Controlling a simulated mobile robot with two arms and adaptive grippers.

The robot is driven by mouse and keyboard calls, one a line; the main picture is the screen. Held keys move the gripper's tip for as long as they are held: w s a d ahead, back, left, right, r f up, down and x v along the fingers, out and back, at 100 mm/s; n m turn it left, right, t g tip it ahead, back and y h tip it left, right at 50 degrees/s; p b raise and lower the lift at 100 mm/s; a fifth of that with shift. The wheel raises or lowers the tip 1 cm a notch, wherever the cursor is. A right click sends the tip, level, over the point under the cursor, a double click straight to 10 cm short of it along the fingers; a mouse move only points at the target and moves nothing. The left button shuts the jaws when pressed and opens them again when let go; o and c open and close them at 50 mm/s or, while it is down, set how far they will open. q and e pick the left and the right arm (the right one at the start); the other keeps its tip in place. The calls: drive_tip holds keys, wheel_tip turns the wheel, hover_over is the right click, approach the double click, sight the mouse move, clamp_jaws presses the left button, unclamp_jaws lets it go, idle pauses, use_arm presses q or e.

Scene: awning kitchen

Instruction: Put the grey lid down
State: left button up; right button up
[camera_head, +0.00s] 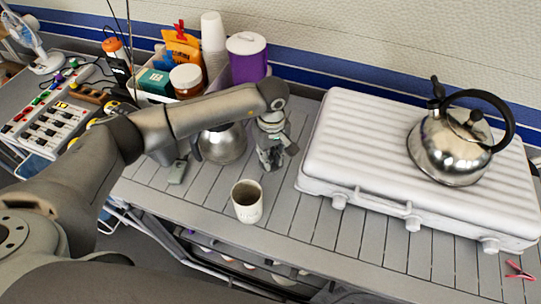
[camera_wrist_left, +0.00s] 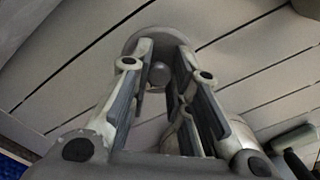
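The grey lid (camera_wrist_left: 133,46) is a round disc with a small ball knob (camera_wrist_left: 159,74) facing my wrist camera. The knob sits between the fingers of my left gripper (camera_wrist_left: 161,62), which appear closed around it. In the head view my left gripper (camera_head: 271,162) points down, low over the slatted grey counter (camera_head: 310,240), right of a shiny metal pot (camera_head: 224,147). The lid cannot be made out clearly there. Whether it touches the counter cannot be told. My right gripper is in neither view.
A pale cup (camera_head: 247,206) stands in front of my left gripper. A white ribbed case (camera_head: 350,140) with a shiny kettle (camera_head: 452,150) fills the right. A bin of supplies (camera_head: 155,98) stands behind. The counter between cup and case is clear.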

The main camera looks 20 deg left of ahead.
sight(271, 158)
use_arm(q)
drive_tip(key=shift+o, duration=1.1)
drive_tip(key=shift+r+p, duration=0.2)
drive_tip(key=shift+p, duration=0.1)
wheel_tip(271, 158, up, 12)
drive_tip(key=shift+f+b, duration=0.1)
drive_tip(key=shift+b, duration=1.05)
drive_tip(key=shift+w, duration=0.1)
